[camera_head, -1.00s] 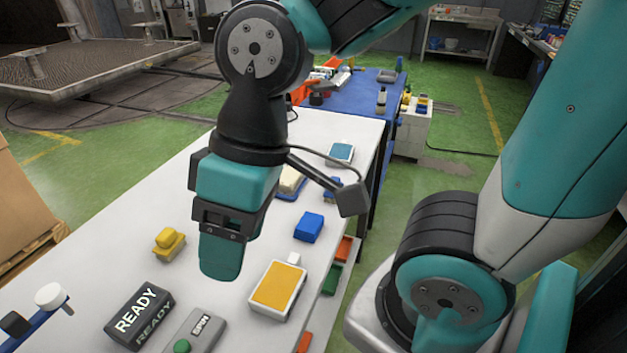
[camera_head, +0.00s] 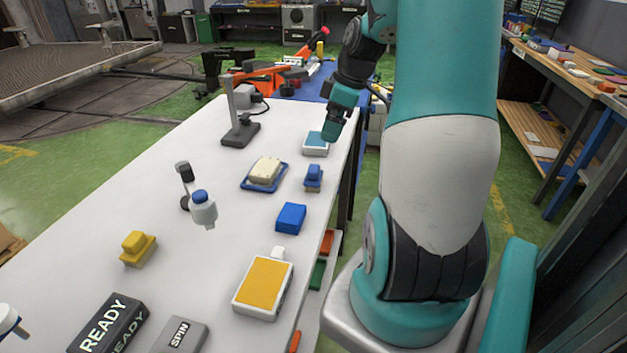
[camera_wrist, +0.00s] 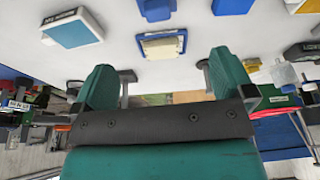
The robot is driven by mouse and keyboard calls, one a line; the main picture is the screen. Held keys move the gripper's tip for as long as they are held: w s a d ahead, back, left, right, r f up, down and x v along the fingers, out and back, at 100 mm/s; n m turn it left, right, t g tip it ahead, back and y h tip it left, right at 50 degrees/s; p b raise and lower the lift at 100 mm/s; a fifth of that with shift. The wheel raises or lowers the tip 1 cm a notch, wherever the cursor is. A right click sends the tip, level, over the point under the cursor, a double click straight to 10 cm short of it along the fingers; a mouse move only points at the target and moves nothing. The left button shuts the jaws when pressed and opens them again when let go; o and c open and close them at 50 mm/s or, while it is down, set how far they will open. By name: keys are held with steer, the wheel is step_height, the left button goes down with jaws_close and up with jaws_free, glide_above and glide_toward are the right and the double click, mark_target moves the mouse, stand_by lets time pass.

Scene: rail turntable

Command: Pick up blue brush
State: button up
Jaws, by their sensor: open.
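The blue brush (camera_head: 313,177) stands on the white table near its right edge, its pale bristles under a blue handle. In the wrist view a blue shape at the top edge looks like this brush (camera_wrist: 155,9), partly cut off. My gripper (camera_head: 333,131) is further back, above the blue-topped white device (camera_head: 316,144) at the table's right edge. It is apart from the brush. In the wrist view the two teal fingers of my gripper (camera_wrist: 165,82) are spread wide with nothing between them.
A blue tray (camera_head: 251,186) with a cream block (camera_head: 265,170) sits left of the brush. A blue block (camera_head: 291,218) and a yellow-topped device (camera_head: 263,287) lie nearer.

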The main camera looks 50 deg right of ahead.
mark_target(314, 168)
steer(key=x, duration=1)
steer(key=shift+a+f+p, duration=0.15)
steer(key=shift+p, duration=0.25)
steer(key=shift+w+p+x, duration=0.15)
steer(key=shift+p+x, duration=0.2)
steer(key=shift+x, duration=1.2)
steer(key=shift+w+p+x, duration=0.1)
steer(key=shift+p+x, duration=0.2)
steer(key=shift+x, duration=1.25)
steer(key=c, duration=1)
